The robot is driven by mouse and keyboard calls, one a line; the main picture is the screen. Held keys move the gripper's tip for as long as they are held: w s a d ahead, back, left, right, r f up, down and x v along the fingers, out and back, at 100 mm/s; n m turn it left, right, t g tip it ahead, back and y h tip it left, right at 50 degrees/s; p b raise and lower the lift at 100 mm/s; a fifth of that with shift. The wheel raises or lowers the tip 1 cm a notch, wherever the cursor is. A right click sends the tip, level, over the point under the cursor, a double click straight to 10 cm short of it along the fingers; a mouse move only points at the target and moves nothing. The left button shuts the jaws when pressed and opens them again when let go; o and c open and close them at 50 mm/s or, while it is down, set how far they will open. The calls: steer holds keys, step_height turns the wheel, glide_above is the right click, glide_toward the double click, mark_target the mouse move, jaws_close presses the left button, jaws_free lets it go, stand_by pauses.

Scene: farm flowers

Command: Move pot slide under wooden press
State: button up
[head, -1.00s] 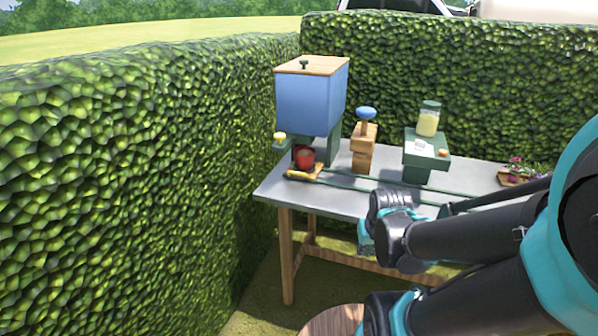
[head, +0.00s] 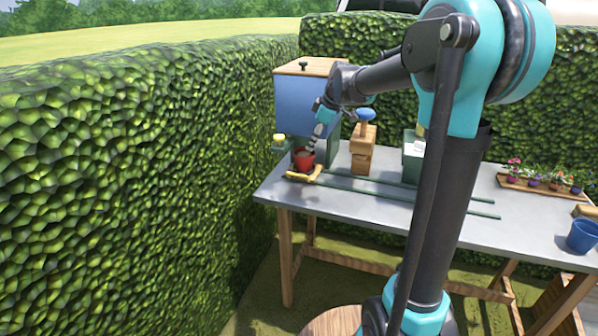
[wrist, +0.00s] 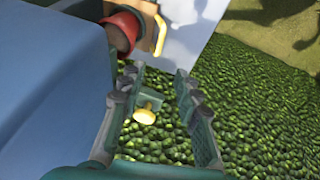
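The wooden press (head: 362,145) with a blue knob stands right of the hopper. My gripper (head: 315,142) is just above and beside the pot. In the wrist view my gripper (wrist: 157,76) is open and empty, its fingers apart, with the pot above the fingertips.
A yellow button (head: 279,138) on a green arm sticks out left of the hopper. It shows between my fingers in the wrist view (wrist: 146,113). A hedge (head: 150,180) borders the table's left side. A flower tray (head: 540,184) and blue bucket (head: 582,237) are at right.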

mark_target(299, 175)
steer(key=x, duration=1.6)
steer(key=shift+f, duration=0.15)
steer(key=shift+c, duration=0.6)
jaws_close()
